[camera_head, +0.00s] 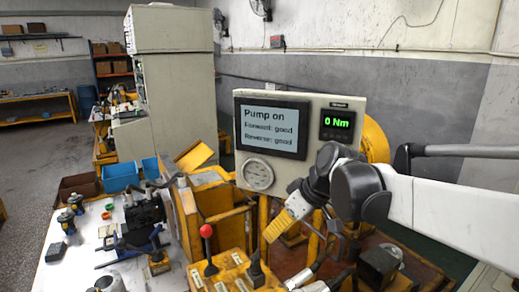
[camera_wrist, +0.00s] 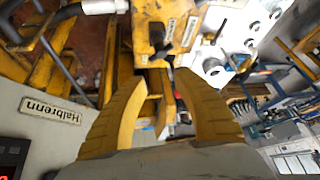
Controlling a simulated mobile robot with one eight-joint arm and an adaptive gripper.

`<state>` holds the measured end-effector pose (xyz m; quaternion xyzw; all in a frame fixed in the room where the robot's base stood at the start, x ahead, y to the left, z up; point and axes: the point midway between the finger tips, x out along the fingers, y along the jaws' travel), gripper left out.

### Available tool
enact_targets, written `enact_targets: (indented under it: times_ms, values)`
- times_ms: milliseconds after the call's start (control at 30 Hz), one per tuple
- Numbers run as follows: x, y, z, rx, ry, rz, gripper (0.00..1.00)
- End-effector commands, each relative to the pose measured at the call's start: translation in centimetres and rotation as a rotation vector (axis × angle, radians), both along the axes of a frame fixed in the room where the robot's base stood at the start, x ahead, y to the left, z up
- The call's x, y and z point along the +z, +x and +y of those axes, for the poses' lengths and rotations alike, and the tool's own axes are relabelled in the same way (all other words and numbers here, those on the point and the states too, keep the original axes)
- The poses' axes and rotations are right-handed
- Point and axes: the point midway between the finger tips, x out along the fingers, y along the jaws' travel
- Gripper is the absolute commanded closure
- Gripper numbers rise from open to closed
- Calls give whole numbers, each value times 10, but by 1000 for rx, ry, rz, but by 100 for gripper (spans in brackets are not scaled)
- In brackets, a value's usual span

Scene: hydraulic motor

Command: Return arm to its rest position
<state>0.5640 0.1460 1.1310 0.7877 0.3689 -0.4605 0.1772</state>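My gripper (camera_head: 277,232) has yellow fingers and hangs in front of the test stand, below and right of its gauge. My white arm reaches in from the right edge. In the wrist view my gripper (camera_wrist: 155,75) has its fingers spread, with nothing held between them. The control panel (camera_head: 316,101) is behind my wrist; its screen (camera_head: 272,127) reads "Pump on", "Forward: good", "Reverse: good". The green display (camera_head: 337,124) reads 0 Nm.
A grey cabinet (camera_head: 178,100) stands behind.

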Motion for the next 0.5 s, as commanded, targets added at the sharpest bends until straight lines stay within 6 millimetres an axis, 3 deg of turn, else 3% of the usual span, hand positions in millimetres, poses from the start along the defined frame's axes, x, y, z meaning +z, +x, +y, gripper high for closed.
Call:
enact_targets:
  times_ms: [33, 300, 500]
  values:
    - [3, -23, -16, -78, -14, 2, 65]
    - [-10, -130, -94, -513, -49, -28, 65]
    - [-37, -184, -132, -747, -37, -75, 65]
